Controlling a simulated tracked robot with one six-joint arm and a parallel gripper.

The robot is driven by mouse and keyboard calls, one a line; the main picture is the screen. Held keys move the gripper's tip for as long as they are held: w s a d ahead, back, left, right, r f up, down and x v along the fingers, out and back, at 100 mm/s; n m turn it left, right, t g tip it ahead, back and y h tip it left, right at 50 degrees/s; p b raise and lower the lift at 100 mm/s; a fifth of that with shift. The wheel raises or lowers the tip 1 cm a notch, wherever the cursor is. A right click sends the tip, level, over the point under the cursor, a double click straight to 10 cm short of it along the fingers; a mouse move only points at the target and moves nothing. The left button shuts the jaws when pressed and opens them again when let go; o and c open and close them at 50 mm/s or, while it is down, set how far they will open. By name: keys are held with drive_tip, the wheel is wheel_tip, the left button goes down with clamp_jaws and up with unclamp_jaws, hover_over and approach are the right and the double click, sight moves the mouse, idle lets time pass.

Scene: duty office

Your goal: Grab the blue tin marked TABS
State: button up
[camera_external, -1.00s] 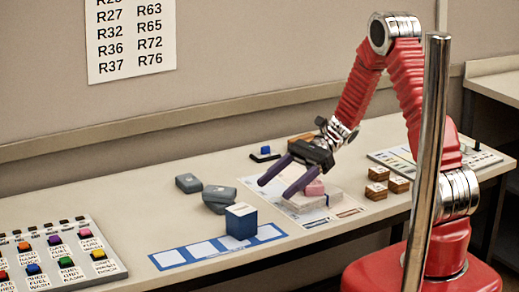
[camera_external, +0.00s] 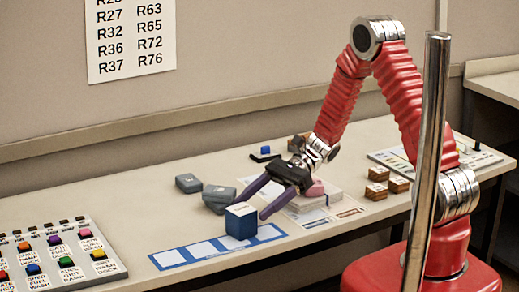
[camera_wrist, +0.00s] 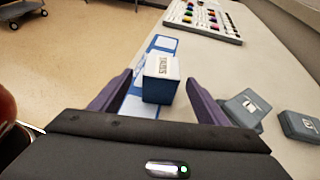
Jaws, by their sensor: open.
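The blue tin (camera_external: 241,222) is a box with a white top. It stands upright on the blue-edged strip of white squares (camera_external: 194,250). In the wrist view the tin (camera_wrist: 160,88) carries dark lettering on its top, too small to read surely. My gripper (camera_external: 252,206) is open, with its purple fingers pointing at the tin from the right. In the wrist view the tin lies between the fingertips, with a gap on either side. No grip on it shows.
Two grey tins (camera_external: 203,192) lie behind the blue tin, close to the far finger's side. A pink block (camera_external: 315,188) on a pale stack (camera_external: 308,203) is to the right. A panel of coloured buttons (camera_external: 62,258) stands at left. The table's front edge is near.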

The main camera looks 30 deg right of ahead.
sight(232, 223)
drive_tip(key=shift+x, duration=2.6)
drive_tip(key=shift+w, duration=0.15)
drive_tip(key=shift+c, duration=0.5)
drive_tip(key=c, duration=1.1)
